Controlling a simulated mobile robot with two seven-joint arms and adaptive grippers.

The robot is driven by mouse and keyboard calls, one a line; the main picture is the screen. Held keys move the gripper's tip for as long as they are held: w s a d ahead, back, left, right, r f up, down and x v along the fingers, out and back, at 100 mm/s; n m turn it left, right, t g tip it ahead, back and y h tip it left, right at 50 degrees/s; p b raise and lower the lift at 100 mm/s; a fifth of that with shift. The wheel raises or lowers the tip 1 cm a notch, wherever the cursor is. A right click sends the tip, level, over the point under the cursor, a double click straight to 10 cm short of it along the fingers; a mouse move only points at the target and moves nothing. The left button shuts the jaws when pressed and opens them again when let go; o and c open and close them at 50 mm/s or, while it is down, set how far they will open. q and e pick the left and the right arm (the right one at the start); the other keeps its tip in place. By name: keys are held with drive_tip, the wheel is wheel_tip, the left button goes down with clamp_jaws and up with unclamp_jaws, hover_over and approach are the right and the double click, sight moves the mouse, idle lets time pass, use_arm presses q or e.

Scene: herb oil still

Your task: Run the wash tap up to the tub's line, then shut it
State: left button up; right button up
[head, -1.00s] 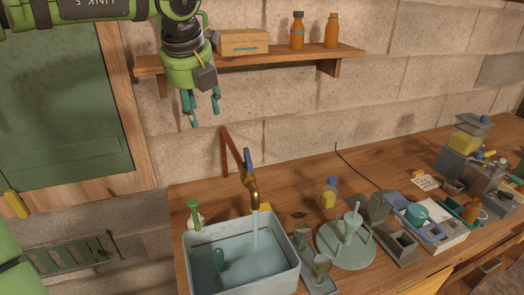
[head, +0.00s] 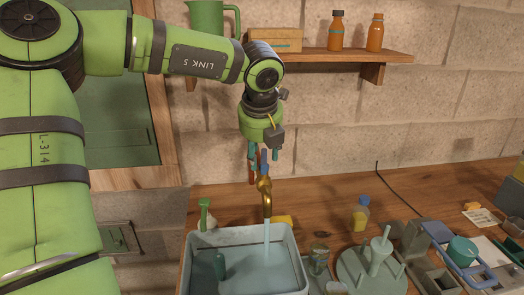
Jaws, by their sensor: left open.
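The brass wash tap (head: 265,197) stands over the tub, and a stream of water (head: 267,236) runs from its spout. Its blue handle (head: 264,157) points up. The pale grey tub (head: 303,272) holds bluish water with a dark green bottle-like thing (head: 219,265) in it. My right gripper is out of view.
A green-handled brush (head: 204,214) stands at the tub's back left. A round rack with pegs (head: 372,270) and a small yellow bottle (head: 360,213) stand to the right. The wall shelf (head: 390,56) with a box and bottles is behind my arm.

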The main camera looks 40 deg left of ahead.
use_arm(q)
drive_tip(key=shift+w+a+f, duration=0.1)
drive_tip(key=shift+w+f, duration=0.05)
drive_tip(key=shift+f, duration=0.25)
clamp_jaws()
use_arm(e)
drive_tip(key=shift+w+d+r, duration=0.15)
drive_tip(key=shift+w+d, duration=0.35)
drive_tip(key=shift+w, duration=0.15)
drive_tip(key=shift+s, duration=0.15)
